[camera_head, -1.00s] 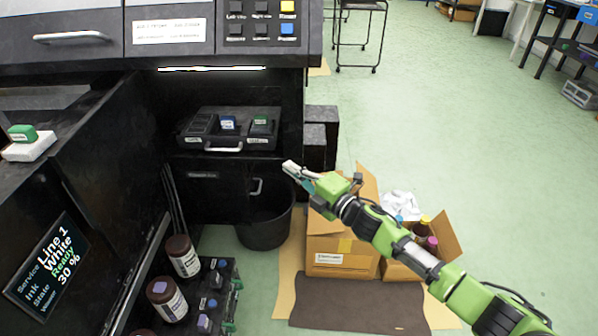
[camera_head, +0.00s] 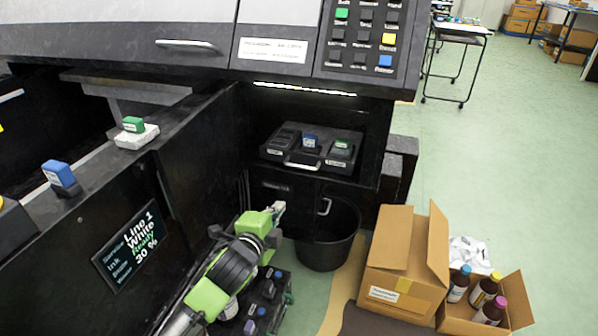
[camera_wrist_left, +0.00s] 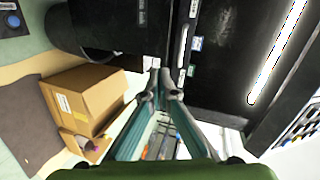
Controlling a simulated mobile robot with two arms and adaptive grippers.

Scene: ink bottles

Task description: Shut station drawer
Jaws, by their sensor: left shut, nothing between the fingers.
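The station drawer (camera_head: 272,153) is a black slotted tray in the recess under the control panel, with a light bar handle (camera_head: 302,164) on its front. Its top shows from above, so it appears pulled out; how far I cannot tell. My right gripper is out of view.
An open carton (camera_head: 400,260) and a box of bottles (camera_head: 505,320) stand to the right. A dark side wall with a display (camera_head: 130,245) bounds the left. Green floor is clear farther right.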

